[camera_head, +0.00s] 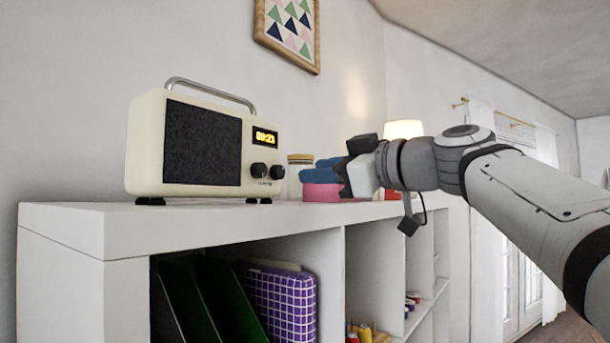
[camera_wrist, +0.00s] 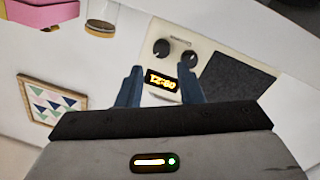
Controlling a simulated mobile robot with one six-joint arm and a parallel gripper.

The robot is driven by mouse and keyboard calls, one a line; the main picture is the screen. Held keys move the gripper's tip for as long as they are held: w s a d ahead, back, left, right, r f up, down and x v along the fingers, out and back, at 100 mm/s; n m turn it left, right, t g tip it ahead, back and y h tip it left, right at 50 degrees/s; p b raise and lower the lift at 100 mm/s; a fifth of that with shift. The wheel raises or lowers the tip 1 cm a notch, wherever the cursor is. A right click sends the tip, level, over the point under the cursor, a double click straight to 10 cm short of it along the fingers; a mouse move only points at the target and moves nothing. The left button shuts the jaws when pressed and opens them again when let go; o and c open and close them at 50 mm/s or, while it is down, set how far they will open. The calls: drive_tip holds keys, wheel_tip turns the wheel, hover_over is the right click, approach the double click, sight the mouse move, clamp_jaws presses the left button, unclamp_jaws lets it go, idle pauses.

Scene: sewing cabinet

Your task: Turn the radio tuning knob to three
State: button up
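The cream radio (camera_head: 185,145) stands upright on the white cabinet top, with a dark speaker cloth, a carry handle and a lit orange display (camera_head: 265,137). Two black knobs sit below the display, a left one (camera_head: 259,170) and a right one (camera_head: 277,171). Both also show in the wrist view, where the radio (camera_wrist: 215,50) appears upside down. I cannot tell which is for tuning, or read any number marks. My gripper (camera_head: 322,171) is to the right of the radio, apart from it. Its blue fingers (camera_wrist: 162,86) are spread and empty, framing the display in the wrist view.
A lidded glass jar (camera_head: 300,175) and a pink box (camera_head: 321,191) stand on the cabinet top (camera_head: 180,222) right of the radio. A lamp (camera_head: 404,130) is further back. The cabinet top is clear in front of the radio.

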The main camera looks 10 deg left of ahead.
sight(281, 173)
drive_tip(key=p+x, duration=0.1)
drive_tip(key=x, duration=0.4)
drive_tip(key=shift+w+a+r+p, duration=0.1)
drive_tip(key=shift+w+a+p, duration=0.05)
drive_tip(key=shift+a+p, duration=0.2)
drive_tip(key=shift+w+a, duration=0.2)
drive_tip(key=shift+a, duration=0.35)
drive_tip(key=c, duration=0.7)
